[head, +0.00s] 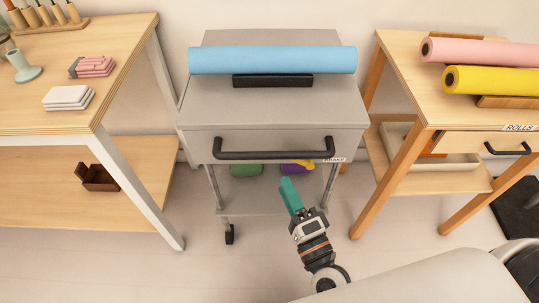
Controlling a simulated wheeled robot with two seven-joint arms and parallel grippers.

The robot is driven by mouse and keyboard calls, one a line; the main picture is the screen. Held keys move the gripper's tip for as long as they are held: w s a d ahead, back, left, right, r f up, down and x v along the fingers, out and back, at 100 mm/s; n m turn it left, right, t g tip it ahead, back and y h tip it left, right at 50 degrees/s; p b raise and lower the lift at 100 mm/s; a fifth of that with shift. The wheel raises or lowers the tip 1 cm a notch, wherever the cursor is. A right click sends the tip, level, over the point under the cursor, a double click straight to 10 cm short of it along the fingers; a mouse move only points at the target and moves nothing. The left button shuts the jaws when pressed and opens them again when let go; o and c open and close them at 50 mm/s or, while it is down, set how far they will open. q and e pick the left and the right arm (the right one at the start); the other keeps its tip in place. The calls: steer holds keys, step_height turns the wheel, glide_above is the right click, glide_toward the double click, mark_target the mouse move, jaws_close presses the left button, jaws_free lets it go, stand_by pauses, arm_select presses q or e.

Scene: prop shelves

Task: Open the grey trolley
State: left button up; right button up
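The grey trolley (200,125) stands against the wall in the middle of the head view. Its drawer front has a long black bar handle (274,155) and a small white label at the lower right; the drawer looks closed. My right gripper (290,195), with teal fingers, is in front of and below the handle, apart from it. Its fingers point up and to the left, and from this angle I cannot tell whether there is a gap between them. My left gripper is out of view.
A blue roll (272,59) lies across the trolley's top on a black support. A wooden table (110,50) stands at left. At right, a wooden table (400,70) holds pink (470,52) and yellow rolls (490,81). Green and purple items (297,168) sit on the trolley's lower shelf.

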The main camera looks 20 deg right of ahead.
mark_target(270, 152)
steer(key=p+x, duration=0.1)
steer(key=x, duration=0.9)
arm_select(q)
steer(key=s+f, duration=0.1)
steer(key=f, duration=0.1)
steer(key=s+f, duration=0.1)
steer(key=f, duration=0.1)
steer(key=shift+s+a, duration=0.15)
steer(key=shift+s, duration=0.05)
arm_select(e)
jaws_close()
